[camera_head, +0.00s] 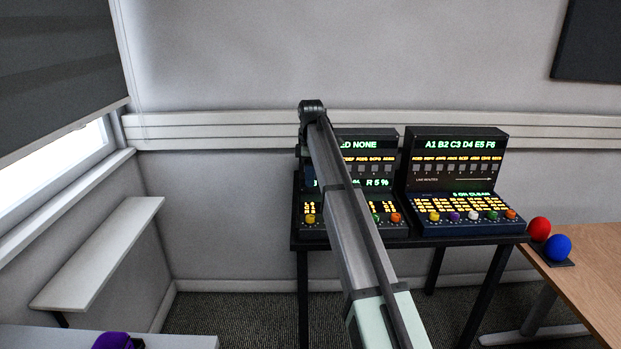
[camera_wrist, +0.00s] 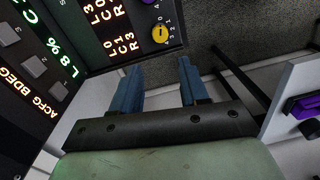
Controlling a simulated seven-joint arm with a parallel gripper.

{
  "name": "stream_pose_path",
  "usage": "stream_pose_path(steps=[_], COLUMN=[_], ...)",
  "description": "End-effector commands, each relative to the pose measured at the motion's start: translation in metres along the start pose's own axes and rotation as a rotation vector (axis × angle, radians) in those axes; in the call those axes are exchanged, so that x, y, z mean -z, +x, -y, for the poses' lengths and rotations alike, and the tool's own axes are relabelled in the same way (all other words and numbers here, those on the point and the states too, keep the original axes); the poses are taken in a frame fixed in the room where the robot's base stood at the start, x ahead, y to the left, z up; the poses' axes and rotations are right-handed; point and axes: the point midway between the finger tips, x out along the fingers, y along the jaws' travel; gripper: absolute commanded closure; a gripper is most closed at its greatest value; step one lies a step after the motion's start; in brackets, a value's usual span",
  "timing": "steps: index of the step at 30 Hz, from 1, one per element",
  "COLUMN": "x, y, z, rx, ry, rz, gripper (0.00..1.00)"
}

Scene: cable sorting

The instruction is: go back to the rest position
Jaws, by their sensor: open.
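My gripper (camera_wrist: 158,72) shows in the wrist view with two blue fingers apart and nothing between them. Grey floor shows beyond the gap. A dark console panel with orange and green lit text and a yellow knob (camera_wrist: 160,34) lies past the fingertips. In the head view my arm reaches from the bottom up to the left console (camera_head: 385,143) and covers part of it. My fingers cannot be made out there. The right console (camera_head: 458,146) stands beside it, uncovered, with lit text and a row of coloured knobs.
Both consoles stand on a black table (camera_head: 425,241) by the wall. A wooden table (camera_head: 590,262) at the right holds red (camera_head: 539,229) and blue (camera_head: 558,247) balls. A white shelf (camera_head: 100,250) is at the left. A purple object (camera_head: 112,341) sits on a white surface at lower left.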

Motion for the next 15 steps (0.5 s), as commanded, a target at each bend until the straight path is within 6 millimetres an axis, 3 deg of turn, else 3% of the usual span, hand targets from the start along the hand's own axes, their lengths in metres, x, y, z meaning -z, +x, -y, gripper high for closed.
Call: stream_pose_path(steps=[5,8,15], x=[-0.002,-0.009,-0.04], y=[0.005,0.024,0.115], z=[0.003,0.013,0.064], rx=[0.004,0.018,0.112], ry=[0.017,0.086,0.48], rz=[-0.002,-0.012,-0.057], gripper=[0.56,0.56,0.56])
